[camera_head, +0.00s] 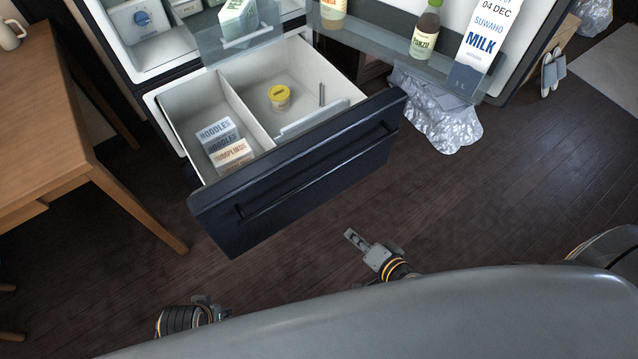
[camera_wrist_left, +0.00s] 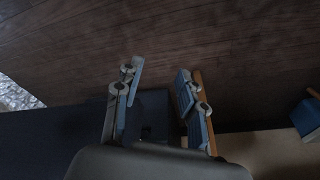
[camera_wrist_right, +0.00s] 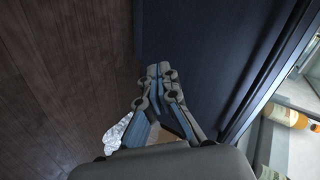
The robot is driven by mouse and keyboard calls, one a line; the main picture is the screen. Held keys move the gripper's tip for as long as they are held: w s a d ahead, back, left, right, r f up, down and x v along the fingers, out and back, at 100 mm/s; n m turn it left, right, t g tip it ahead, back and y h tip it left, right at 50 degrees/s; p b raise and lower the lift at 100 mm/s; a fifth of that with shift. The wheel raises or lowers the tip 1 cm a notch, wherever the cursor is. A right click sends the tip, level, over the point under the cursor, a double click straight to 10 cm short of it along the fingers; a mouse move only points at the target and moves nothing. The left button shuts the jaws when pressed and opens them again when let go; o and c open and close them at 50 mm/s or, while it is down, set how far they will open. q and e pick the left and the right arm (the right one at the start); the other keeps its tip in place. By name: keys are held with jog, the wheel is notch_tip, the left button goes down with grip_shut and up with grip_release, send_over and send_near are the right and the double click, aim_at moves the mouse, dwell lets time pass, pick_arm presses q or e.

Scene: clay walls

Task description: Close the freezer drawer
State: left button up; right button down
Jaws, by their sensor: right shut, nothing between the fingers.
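The freezer drawer (camera_head: 300,185) is pulled out from the fridge, with its dark front panel and long bar handle facing me. Inside its white bin lie noodle and dumpling boxes (camera_head: 225,145) on the left of a divider and a yellow-lidded tub (camera_head: 279,97) on the right. My right gripper (camera_head: 352,237) is shut and empty, in front of the drawer front and apart from it in the head view. In the right wrist view the shut fingers (camera_wrist_right: 158,70) show against a dark blue panel. My left gripper (camera_wrist_left: 160,80) is open and empty; in the head view it shows only partly at the bottom.
The fridge door (camera_head: 520,50) stands open at the upper right, with bottles and a milk carton on its shelf. A crumpled silvery bag (camera_head: 436,112) lies on the floor right of the drawer. A wooden table (camera_head: 50,120) stands at the left. Floor before the drawer is clear.

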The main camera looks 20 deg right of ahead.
aim_at(312, 150)
pick_arm(q)
jog(key=b+v, duration=0.6)
jog(key=b, duration=0.2)
pick_arm(e)
notch_tip(312, 150, up, 16)
jog(key=w+f+m+t+y, duration=0.1)
jog(key=m+t+y, duration=0.1)
jog(key=m+t, duration=0.3)
jog(key=shift+n+t, duration=0.3)
jog(key=shift+t, duration=0.2)
jog(key=p+x, duration=0.1)
jog(key=x, duration=0.3)
jog(key=p+x, duration=0.2)
jog(key=x, duration=0.2)
jog(key=p+x, duration=0.2)
jog(key=x, duration=0.3)
jog(key=shift+a+r, duration=0.25)
jog(key=shift+r, duration=0.15)
pick_arm(q)
notch_tip(312, 150, down, 19)
jog(key=s, duration=0.2)
jog(key=shift+s+a+p, duration=0.25)
jog(key=shift+s+p, duration=0.1)
pick_arm(e)
jog(key=shift+w+a+f, duration=0.15)
jog(key=shift+w+a, duration=0.05)
jog(key=shift+w, duration=0.45)
pick_arm(q)
jog(key=shift+f, duration=0.1)
